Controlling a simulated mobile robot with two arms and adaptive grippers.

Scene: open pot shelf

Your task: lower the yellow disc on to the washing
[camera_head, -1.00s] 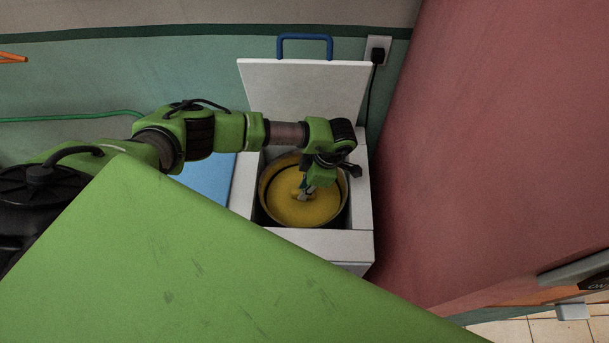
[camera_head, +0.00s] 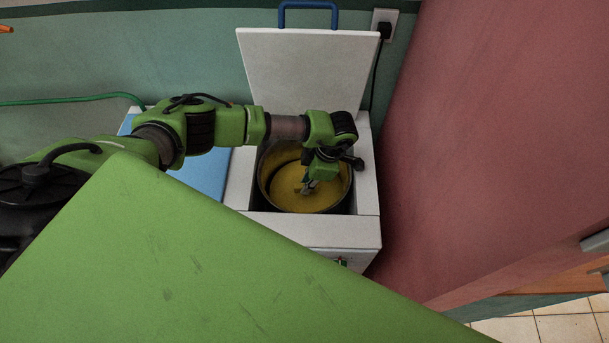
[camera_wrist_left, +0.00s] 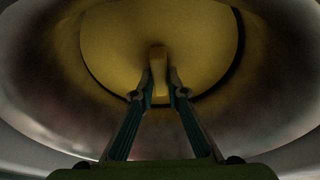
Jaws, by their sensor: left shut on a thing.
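The yellow disc (camera_head: 322,200) is inside the round drum (camera_head: 264,178) of the white top-opening washer (camera_head: 310,231). It lies below the drum's rim, with inner wall showing above it. My left gripper (camera_head: 307,187) reaches down into the drum and is shut on the upright handle of the disc. In the left wrist view the disc (camera_wrist_left: 205,45) fills the upper middle, with its handle between my fingertips (camera_wrist_left: 158,94). A dark gap shows along the disc's right edge. The washing is hidden beneath the disc. My right gripper is out of view.
The washer's white lid (camera_head: 310,75) with a blue handle (camera_head: 308,6) stands open behind the drum. A red wall (camera_head: 470,140) rises close on the right. A blue surface (camera_head: 205,172) lies left of the washer. A green hose (camera_head: 70,101) runs along the back wall.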

